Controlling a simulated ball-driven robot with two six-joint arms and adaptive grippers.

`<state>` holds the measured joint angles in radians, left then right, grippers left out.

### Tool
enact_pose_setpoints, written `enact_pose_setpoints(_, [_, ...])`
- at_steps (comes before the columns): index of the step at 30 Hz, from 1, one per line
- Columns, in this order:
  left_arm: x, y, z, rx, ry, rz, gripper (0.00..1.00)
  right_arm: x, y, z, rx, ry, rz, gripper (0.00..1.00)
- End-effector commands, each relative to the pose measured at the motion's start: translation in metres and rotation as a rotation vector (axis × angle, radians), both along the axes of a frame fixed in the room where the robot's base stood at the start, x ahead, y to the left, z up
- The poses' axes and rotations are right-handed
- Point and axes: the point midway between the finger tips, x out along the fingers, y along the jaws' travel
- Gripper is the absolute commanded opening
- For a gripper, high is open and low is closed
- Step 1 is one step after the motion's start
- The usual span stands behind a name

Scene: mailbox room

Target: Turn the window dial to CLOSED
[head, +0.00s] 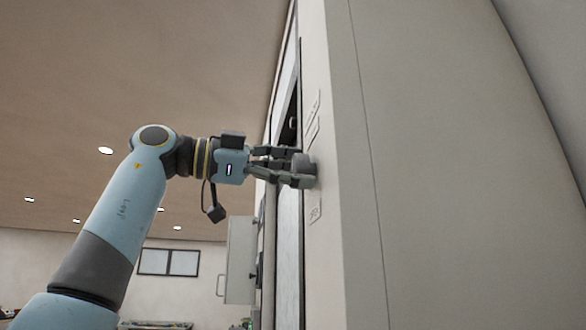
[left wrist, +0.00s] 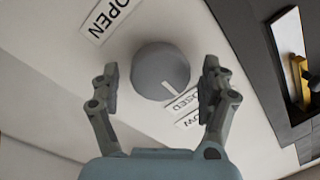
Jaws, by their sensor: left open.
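The window dial (left wrist: 158,66) is a round grey knob on a pale panel in the left wrist view. Its short white mark points down and slightly right, towards the partly covered CLOSED label (left wrist: 182,104). The OPEN label (left wrist: 108,17) is at upper left, upside down. My left gripper (left wrist: 160,76) is open, with one finger on each side of the dial and a visible gap on both sides. In the head view the left gripper (head: 290,166) is at the panel, around the dial (head: 302,163). My right gripper is not in view.
A WINDOW label (left wrist: 190,121) is partly hidden by a finger. A dark-framed opening (left wrist: 296,75) with a yellow part lies right of the dial. In the head view, the tall pale panel (head: 350,230) fills the right, and a white cabinet (head: 240,260) stands beyond.

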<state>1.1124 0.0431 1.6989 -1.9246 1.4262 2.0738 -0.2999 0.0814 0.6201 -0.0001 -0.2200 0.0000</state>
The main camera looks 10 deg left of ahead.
Motion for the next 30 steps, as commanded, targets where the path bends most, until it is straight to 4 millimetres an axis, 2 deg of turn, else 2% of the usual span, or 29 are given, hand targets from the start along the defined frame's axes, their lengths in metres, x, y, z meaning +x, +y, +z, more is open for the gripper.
enact_pose_setpoints(4, [-0.001, 0.005, 0.000, 0.001, -0.001, 0.002, 0.79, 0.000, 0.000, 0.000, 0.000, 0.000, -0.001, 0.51])
enact_pose_setpoints(7, [-0.006, 0.018, -0.001, 0.002, -0.001, 0.005, 0.79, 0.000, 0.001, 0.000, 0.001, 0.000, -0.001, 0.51])
enact_pose_setpoints(15, [-0.030, 0.073, -0.002, 0.004, 0.000, 0.006, 0.79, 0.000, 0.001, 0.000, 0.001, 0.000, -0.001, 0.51])
enact_pose_setpoints(21, [-0.044, 0.101, -0.002, 0.002, 0.001, 0.003, 0.79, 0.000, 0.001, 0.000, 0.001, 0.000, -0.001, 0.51])
enact_pose_setpoints(30, [-0.049, 0.110, -0.001, -0.001, 0.001, -0.001, 0.79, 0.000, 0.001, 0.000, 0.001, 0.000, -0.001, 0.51])
